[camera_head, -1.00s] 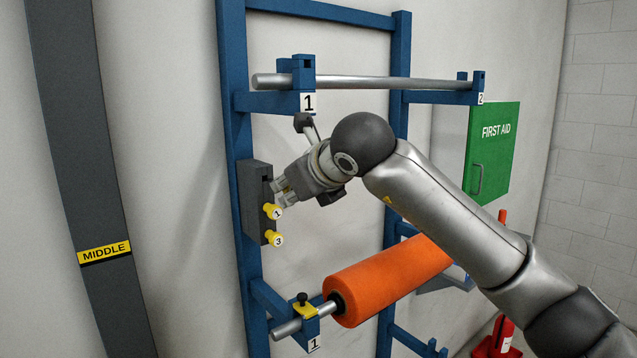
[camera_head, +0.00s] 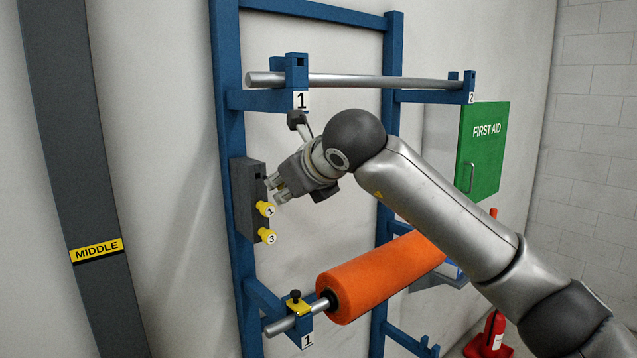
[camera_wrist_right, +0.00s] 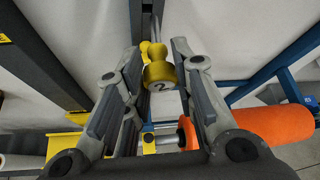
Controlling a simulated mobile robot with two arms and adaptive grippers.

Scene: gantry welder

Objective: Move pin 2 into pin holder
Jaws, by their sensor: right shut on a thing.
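The pin holder (camera_head: 241,200) is a dark grey upright block on the left blue post. Yellow pins 1 (camera_head: 265,209) and 3 (camera_head: 267,236) sit in its lower part. My right gripper (camera_head: 274,187) is at the holder's upper front, just above pin 1. In the right wrist view, yellow pin 2 (camera_wrist_right: 160,74) is between the fingertips of my right gripper, its numbered end facing the camera. Pin 2 is hidden in the head view, and I cannot tell how far it is in the holder. My left gripper is not in view.
A blue rack (camera_head: 228,130) carries a bare metal rod (camera_head: 365,82) above and an orange roll (camera_head: 380,275) below. A yellow clamp (camera_head: 298,306) sits on the lower rod. A green first aid box (camera_head: 483,150) is on the wall at right.

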